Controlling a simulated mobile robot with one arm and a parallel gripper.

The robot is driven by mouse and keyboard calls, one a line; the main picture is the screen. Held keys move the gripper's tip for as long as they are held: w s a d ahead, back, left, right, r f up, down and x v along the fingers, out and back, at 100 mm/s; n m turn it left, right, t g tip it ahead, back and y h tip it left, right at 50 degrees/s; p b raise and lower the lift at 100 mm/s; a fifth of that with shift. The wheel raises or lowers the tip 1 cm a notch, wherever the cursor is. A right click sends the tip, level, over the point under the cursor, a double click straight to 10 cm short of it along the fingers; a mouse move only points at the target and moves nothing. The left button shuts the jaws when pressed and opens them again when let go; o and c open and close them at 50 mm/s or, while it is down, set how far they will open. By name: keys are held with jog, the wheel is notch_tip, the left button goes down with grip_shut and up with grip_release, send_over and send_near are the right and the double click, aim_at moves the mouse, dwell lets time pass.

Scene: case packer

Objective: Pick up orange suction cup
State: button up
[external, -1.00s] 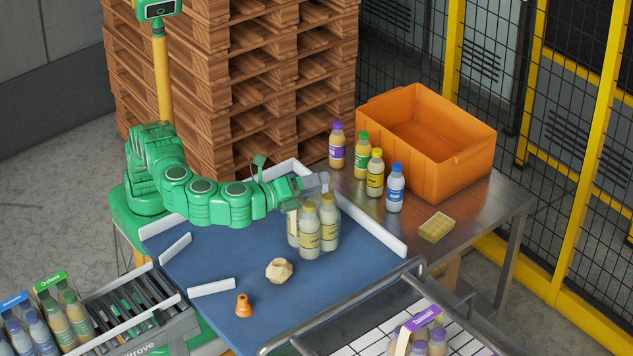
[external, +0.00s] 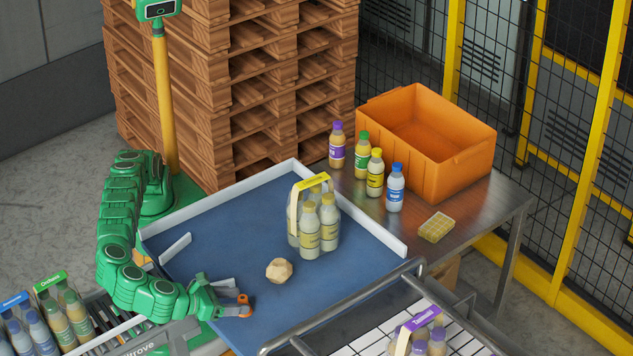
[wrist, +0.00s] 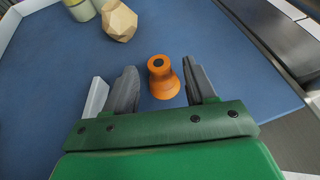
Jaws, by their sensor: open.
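The orange suction cup (wrist: 162,80) stands on the blue table surface. In the wrist view it sits between the two fingers of my gripper (wrist: 160,84), with a gap on each side. My gripper is open. In the external view my gripper (external: 236,305) is low over the front left of the blue surface. The suction cup (external: 245,300) shows there at its tips, partly hidden by the fingers.
A tan faceted block (external: 279,271) lies a little beyond the cup. A bottle pack with a yellow handle (external: 314,222) stands farther back. White strips, one of them (external: 175,248) at left, lie on the blue surface. A metal rail (external: 340,308) runs along the front.

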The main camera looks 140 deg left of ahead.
aim_at(250, 302)
jog(key=shift+d+f, duration=0.1)
jog(key=shift+d, duration=0.05)
jog(key=shift+x, duration=2.5)
grip_shut()
